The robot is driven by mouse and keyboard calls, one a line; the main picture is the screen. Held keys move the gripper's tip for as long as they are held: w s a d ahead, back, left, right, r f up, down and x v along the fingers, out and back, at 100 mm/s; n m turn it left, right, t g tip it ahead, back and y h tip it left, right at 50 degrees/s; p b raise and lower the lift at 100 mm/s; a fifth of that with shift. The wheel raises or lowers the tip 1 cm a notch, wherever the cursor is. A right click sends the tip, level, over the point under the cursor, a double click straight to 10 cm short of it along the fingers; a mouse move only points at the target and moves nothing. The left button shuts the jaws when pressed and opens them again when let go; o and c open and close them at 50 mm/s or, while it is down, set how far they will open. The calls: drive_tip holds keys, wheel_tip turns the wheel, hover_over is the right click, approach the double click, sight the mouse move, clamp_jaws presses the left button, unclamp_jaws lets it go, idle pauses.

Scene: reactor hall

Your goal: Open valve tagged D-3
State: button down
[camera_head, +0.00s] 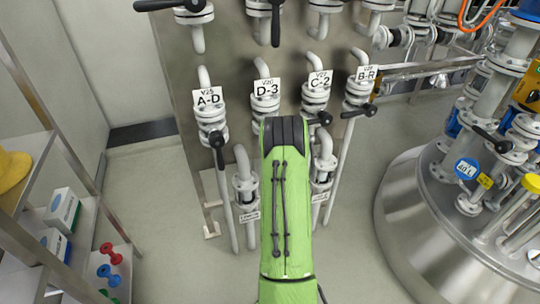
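The tag reading D-3 (267,88) hangs on a white vertical pipe of the grey panel, in the middle of the view. A small part of the white valve body (258,113) shows just below the tag. Its handle is hidden behind my green arm, so I cannot tell how the handle is turned. My arm reaches up from the bottom of the view, and its dark end covers the area below and right of the tag. My gripper is not visible. I cannot tell whether it touches the valve.
Valve A-D (209,97) stands left, its black handle pointing down. Valves C-2 (318,80) and B-R (366,75) stand right, with handles roughly sideways. More black handles (276,22) are above. A steel vessel (425,225) is at right, a shelf (75,255) at left.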

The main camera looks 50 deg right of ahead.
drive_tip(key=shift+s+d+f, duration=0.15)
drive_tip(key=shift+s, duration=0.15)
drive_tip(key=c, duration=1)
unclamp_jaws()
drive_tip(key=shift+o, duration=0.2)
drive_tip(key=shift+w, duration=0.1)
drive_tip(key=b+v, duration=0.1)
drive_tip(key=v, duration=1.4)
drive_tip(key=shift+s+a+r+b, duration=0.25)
drive_tip(key=shift+b, duration=0.15)
